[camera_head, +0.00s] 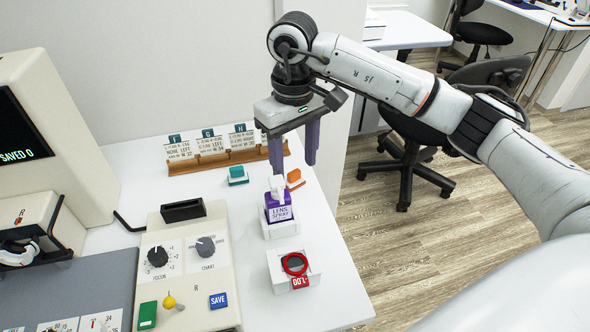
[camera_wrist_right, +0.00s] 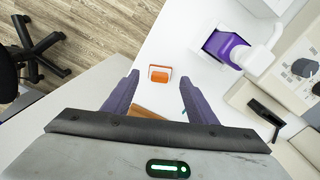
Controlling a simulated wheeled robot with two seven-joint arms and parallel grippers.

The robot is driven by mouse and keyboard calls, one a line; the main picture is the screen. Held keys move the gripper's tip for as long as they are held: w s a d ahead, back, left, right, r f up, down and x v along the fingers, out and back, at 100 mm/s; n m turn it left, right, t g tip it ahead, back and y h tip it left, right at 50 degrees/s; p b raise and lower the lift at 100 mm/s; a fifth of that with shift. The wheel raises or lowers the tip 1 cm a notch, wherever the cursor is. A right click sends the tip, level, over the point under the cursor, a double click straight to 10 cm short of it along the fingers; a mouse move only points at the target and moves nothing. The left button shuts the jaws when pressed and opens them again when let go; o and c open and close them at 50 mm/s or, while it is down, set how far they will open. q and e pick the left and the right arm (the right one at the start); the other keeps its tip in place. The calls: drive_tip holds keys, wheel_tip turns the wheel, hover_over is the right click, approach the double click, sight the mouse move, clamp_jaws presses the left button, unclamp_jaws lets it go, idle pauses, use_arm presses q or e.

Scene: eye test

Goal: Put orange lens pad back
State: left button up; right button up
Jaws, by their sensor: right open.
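The orange lens pad (camera_head: 294,176) is a small block on the white table, behind the lens spray bottle and to the right of a teal pad (camera_head: 238,174). In the wrist view the orange pad (camera_wrist_right: 160,74) shows just past my fingertips, in line with the gap between them. My right gripper (camera_head: 294,167) points down above the table by the pad, with its purple fingers apart and nothing between them. It also shows in the wrist view (camera_wrist_right: 159,79). I cannot tell its exact height over the pad. My left gripper is not in view.
A purple lens spray bottle (camera_head: 279,208) stands on a white base in front of the pad. A wooden card rack (camera_head: 228,160) is behind. A white holder with a red-ringed lens (camera_head: 295,268) is nearer. A control panel (camera_head: 187,260) and monitor (camera_head: 50,130) are left.

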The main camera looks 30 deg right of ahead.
sight(294, 173)
wheel_tip(294, 173, up, 9)
drive_tip(key=shift+f, duration=0.15)
idle(0.5)
